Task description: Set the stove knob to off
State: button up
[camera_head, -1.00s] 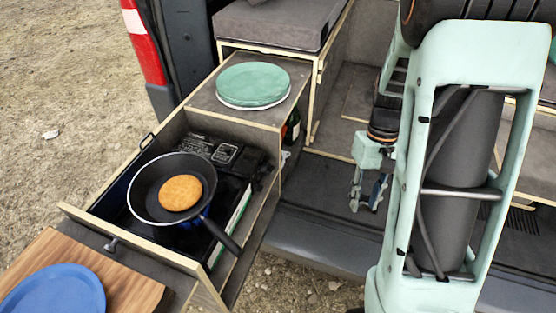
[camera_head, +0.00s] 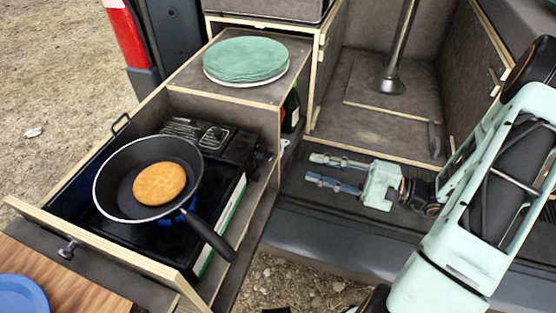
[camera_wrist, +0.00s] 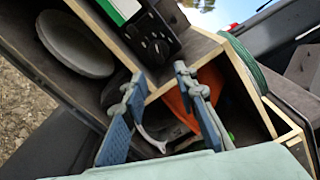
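The black camping stove (camera_head: 215,150) sits in the pulled-out wooden drawer. In the wrist view the round black knob (camera_wrist: 158,48) is on the stove's panel, just beyond the fingertips. A blue flame (camera_head: 186,208) shows under the black pan (camera_head: 122,190), which holds a golden pancake (camera_head: 160,183). My gripper (camera_head: 312,168) points left towards the stove from over the van floor. It is open and empty, apart from the knob. In the wrist view my gripper's fingers (camera_wrist: 160,76) are spread below the knob.
A cabinet with green plates (camera_head: 246,58) stands behind the stove; its wooden edge (camera_head: 277,135) lies between drawer and van floor. A bottle (camera_head: 291,108) stands in its opening. The pan handle (camera_head: 212,238) sticks out front right. In the wrist view an orange thing (camera_wrist: 205,88) is behind the fingers.

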aim_at(272, 157)
jog(key=x, duration=1)
jog(key=shift+a, duration=0.2)
jog(key=shift+c, duration=0.3)
grip_shut()
